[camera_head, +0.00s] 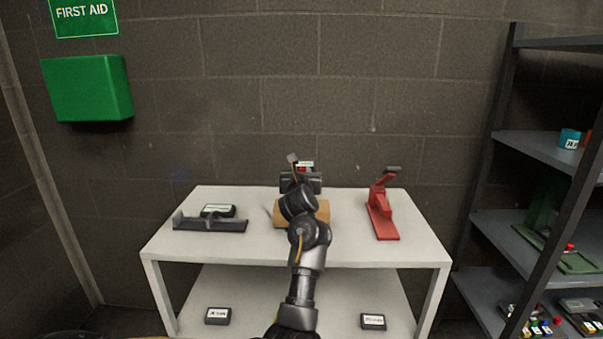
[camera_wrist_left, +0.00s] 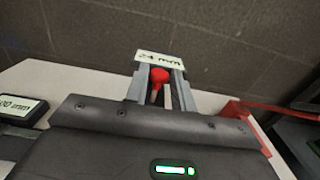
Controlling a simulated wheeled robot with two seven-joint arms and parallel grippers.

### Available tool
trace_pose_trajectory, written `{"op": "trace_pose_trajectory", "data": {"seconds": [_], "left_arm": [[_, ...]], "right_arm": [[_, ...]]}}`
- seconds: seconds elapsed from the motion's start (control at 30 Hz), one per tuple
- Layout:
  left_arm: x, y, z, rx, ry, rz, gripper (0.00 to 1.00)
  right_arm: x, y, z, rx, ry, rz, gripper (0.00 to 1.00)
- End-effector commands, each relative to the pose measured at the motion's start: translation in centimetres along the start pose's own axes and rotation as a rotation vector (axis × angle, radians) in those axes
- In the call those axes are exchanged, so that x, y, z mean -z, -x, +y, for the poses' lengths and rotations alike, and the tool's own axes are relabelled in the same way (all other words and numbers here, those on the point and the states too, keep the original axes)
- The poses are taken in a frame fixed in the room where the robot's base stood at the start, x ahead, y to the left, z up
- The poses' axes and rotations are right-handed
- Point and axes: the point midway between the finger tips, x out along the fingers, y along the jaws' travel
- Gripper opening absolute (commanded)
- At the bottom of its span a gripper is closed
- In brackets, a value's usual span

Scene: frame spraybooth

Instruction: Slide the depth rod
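A red knob (camera_wrist_left: 160,76) stands in front of a label reading "24 mm" (camera_wrist_left: 158,58) in the left wrist view. In the head view, a small red part (camera_head: 301,169) shows just beyond my left gripper (camera_head: 301,178), whose arm covers much of the middle of the table. In the left wrist view, the two grey fingers of my left gripper (camera_wrist_left: 159,92) stand apart, one on each side of the knob. Whether they touch it is not clear. The depth rod itself cannot be made out. My right gripper is not in view.
A light table (camera_head: 355,246) carries a tan block (camera_head: 322,215), a dark long fixture (camera_head: 210,225) with a labelled box (camera_head: 218,211) at left, and a red lever device (camera_head: 381,214) at right. A dark shelf (camera_head: 530,145) stands right. The wall is close behind.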

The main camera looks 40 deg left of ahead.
Motion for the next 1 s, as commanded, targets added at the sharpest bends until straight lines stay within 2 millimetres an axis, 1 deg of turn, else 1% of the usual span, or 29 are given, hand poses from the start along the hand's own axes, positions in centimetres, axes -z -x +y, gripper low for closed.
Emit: {"op": "trace_pose_trajectory", "data": {"seconds": [0.03,0.17,0.2,0.37,0.5,0.6,0.87,0.9,1.0], "left_arm": [[0.0,0.0,0.0,0.000,0.000,0.000,0.18],[0.0,0.0,0.0,0.000,0.000,0.000,0.01],[0.0,0.0,0.0,0.000,0.000,0.000,0.00],[-0.1,0.0,0.0,0.000,0.001,0.000,0.00],[-2.0,0.0,-0.1,0.001,0.006,-0.001,0.00],[-2.8,0.0,-0.1,0.001,0.003,-0.001,0.00],[-3.0,0.0,0.0,0.000,-0.001,-0.005,0.00],[-3.1,0.0,0.0,0.000,-0.001,-0.005,0.27],[-3.0,0.0,0.0,0.001,-0.001,-0.004,0.40]], "right_arm": [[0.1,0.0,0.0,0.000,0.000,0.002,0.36],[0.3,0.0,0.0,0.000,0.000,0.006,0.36],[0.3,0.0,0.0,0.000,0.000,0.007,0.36],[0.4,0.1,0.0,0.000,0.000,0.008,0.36],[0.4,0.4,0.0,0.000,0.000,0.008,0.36],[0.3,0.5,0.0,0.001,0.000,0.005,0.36],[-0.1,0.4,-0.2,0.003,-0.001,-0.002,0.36],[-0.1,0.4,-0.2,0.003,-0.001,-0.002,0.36],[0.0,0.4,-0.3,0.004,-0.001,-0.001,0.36]]}}
